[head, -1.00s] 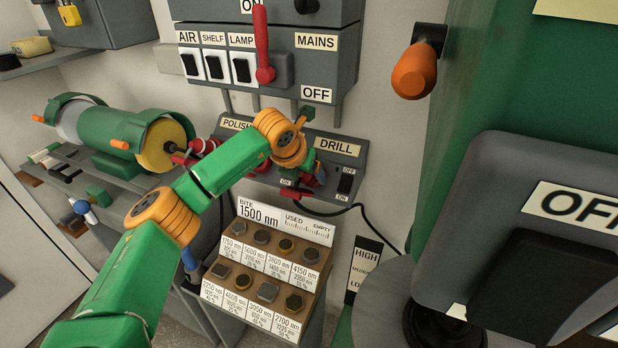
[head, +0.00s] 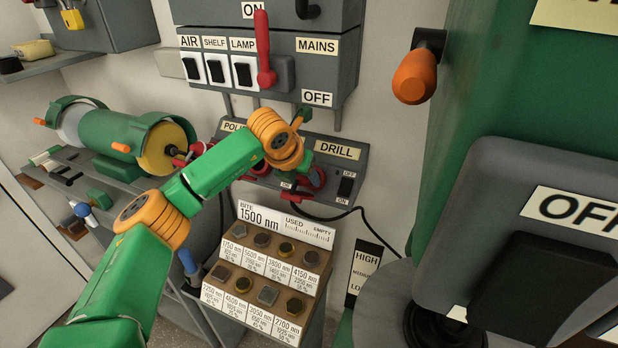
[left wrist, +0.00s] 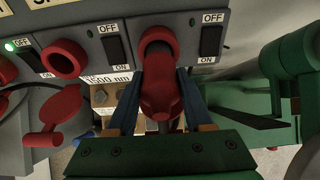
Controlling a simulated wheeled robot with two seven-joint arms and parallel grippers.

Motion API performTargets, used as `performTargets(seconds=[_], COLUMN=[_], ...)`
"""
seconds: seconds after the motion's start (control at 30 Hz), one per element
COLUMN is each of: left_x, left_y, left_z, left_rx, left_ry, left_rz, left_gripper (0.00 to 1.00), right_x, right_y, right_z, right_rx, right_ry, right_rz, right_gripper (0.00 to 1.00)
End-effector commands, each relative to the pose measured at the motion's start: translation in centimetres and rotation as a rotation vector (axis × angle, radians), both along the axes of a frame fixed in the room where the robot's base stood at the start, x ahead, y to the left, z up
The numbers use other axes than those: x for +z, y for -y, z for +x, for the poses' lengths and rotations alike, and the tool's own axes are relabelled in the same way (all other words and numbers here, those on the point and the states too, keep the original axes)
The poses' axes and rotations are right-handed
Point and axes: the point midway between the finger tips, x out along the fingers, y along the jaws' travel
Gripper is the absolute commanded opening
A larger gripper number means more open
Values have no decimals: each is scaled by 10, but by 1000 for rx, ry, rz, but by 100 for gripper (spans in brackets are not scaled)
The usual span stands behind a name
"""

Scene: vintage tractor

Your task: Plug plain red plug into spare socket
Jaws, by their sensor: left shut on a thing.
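My left gripper (left wrist: 160,106) is shut on a red plug (left wrist: 161,92) in the left wrist view, with a blue finger on each side of it. The plug's far end overlaps the lower rim of a red round socket (left wrist: 156,33), whose dark opening still partly shows. I cannot tell whether the plug touches it. Another red socket (left wrist: 63,59) stands open to the left. No spare label is readable. In the head view my left gripper (head: 303,177) is at the grey socket panel (head: 262,183), below the DRILL label, and its wrist hides part of the panel. My right gripper is out of view.
A red plug-like piece (left wrist: 52,118) hangs left of my fingers. Rocker switches (left wrist: 211,39) sit beside the sockets. Below the panel stands a bit rack (head: 283,262). A black cable (head: 345,213) runs right. A green grinder (head: 105,130) is at left.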

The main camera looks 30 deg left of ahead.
Motion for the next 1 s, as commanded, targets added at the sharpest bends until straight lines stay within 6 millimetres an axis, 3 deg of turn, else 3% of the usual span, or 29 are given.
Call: performTargets(seconds=[0.6,1.0], left_x=[21,24], left_y=[1,2], left_z=[-26,-30], left_rx=[1,1], left_ry=[2,1], left_rz=[1,1], left_gripper=[0,0], right_x=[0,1], right_y=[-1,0], right_z=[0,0], right_rx=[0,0], right_ry=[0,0], right_rz=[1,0], right_gripper=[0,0])
